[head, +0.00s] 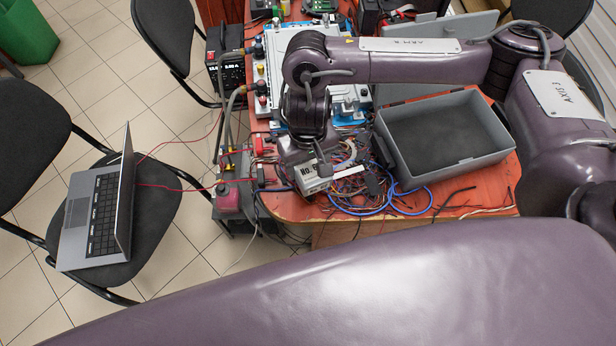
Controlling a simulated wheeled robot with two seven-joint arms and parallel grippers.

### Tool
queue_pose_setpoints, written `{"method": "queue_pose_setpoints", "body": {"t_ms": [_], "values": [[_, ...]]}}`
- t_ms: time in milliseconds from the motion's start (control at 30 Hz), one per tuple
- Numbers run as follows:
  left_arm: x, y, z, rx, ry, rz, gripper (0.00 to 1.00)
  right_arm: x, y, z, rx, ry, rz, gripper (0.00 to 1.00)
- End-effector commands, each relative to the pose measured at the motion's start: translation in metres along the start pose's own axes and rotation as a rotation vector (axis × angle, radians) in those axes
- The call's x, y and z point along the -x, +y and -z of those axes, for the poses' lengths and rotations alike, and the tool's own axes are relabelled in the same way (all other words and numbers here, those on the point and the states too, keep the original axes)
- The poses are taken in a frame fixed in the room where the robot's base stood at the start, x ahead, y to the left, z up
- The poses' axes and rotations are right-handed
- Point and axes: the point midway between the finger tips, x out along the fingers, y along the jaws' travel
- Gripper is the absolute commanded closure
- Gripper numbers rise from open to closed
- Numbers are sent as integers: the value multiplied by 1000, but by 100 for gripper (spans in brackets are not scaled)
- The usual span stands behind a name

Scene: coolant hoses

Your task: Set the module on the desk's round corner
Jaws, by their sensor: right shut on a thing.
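The module (313,184) is a small white box with dark lettering. It is seen over the desk's front part, close to a tangle of wires. My right gripper (322,166) reaches down from above and is shut on it. I cannot tell whether the module touches the wires or the desk beneath. The desk (292,209) has a reddish-orange top, and its round corner at the front left shows bare just below and left of the module. My left gripper is not in view.
A grey open bin (447,166) stands on the desk to the right. Colored wires and a blue cable (368,212) lie between it and the module. A laptop (100,207) rests on a chair at left. Red leads run from there toward the desk.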

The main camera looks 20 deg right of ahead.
Motion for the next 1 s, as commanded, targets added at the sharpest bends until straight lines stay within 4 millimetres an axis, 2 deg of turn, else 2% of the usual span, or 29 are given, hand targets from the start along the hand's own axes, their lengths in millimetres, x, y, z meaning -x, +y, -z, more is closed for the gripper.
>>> {"method": "queue_pose_setpoints", "body": {"t_ms": [33, 233, 467, 900, 933, 1000], "values": [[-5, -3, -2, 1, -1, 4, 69, -11, 0, -1, -1, -2, 1, 74], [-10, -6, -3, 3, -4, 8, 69, -26, 0, 0, 1, 1, 1, 74], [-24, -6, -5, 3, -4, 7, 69, -57, 0, 0, -1, 0, 1, 74], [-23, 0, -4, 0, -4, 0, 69, -62, 0, 1, 1, 1, 0, 74], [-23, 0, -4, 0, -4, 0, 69, -63, 0, 0, 1, 0, -1, 37], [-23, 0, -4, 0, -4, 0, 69, -62, 0, 0, 1, 1, -1, 28]]}}
